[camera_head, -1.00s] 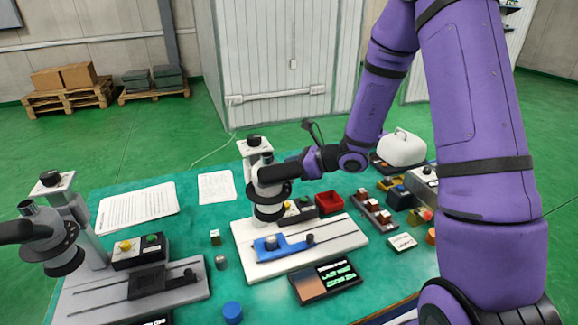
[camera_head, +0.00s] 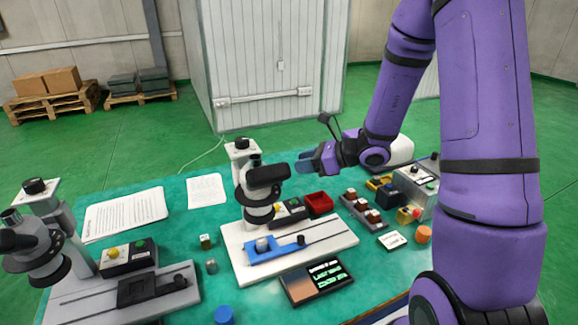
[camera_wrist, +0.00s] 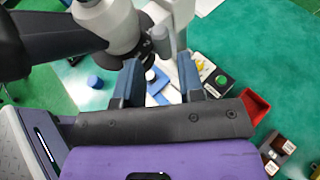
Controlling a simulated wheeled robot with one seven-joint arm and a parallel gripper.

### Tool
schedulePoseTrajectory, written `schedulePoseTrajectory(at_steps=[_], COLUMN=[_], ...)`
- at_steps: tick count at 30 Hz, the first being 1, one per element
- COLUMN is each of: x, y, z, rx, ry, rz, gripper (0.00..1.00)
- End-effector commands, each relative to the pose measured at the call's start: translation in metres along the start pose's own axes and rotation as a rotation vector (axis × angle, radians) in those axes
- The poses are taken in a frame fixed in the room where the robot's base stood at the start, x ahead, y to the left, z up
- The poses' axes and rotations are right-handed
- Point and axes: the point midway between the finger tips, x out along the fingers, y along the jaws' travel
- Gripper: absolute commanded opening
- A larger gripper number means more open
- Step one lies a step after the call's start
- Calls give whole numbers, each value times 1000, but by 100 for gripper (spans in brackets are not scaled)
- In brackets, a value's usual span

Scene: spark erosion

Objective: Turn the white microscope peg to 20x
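The white microscope (camera_head: 239,157) stands on a white base (camera_head: 232,247), with a black eyepiece tube (camera_head: 268,173) and a black ring (camera_head: 245,194) around its head. The peg and any 20x mark cannot be made out. My gripper (camera_head: 303,165) is just right of the eyepiece tube, pointing left, with a small apparent gap. In the wrist view my gripper (camera_wrist: 160,80) is open, with nothing seen held between its blue-grey fingers. The white head (camera_wrist: 108,22) and dark ring parts (camera_wrist: 146,45) show beyond and left of the fingers.
A blue slide carriage (camera_head: 280,249) lies on the base, with a dark display (camera_head: 316,282) in front. A grey microscope (camera_head: 40,190) stands left. A red bin (camera_head: 319,204) and several small blocks lie right. Papers (camera_head: 127,213) lie at the back left.

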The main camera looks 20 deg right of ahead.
Motion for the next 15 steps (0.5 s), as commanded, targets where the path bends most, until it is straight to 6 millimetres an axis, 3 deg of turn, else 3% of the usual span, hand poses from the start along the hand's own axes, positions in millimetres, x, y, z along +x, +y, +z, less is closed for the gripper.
schedulePoseTrajectory(at_steps=[6,15], x=[-24,-29], y=[0,0], z=[0,0], rx=[-1,0], ry=[-1,0], rz=[-1,0], gripper=[36,36])
